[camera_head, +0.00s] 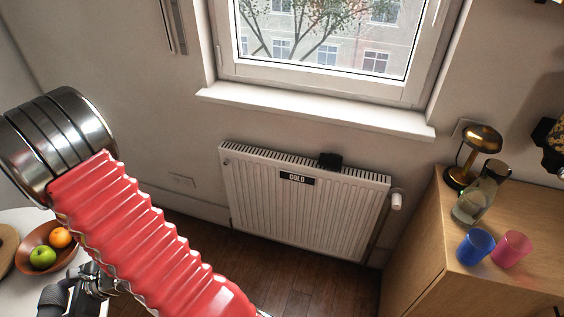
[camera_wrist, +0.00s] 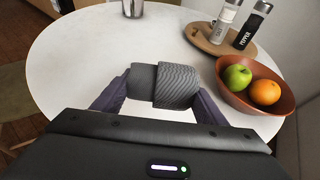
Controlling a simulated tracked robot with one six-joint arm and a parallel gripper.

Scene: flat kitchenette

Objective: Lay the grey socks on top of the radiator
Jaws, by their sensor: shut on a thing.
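The grey socks (camera_wrist: 176,86), a rolled ribbed bundle, are between the fingers of my gripper (camera_wrist: 160,92) in the wrist view. My gripper is shut on them, over the white round table (camera_wrist: 80,62). I cannot tell whether the socks touch the tabletop. The white radiator (camera_head: 290,215) is on the wall under the window, far from my gripper. Its front carries a "COLD" label, and a small black object (camera_head: 330,160) sits at its top edge, right of the middle.
A bowl (camera_wrist: 228,88) with a green apple (camera_wrist: 238,77) and an orange (camera_wrist: 265,92) is right of the socks. Shakers stand on a wooden board (camera_wrist: 204,41) behind it. A wooden cabinet (camera_head: 440,250) with a lamp, carafe and cups stands right of the radiator. The window sill (camera_head: 310,108) juts out above.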

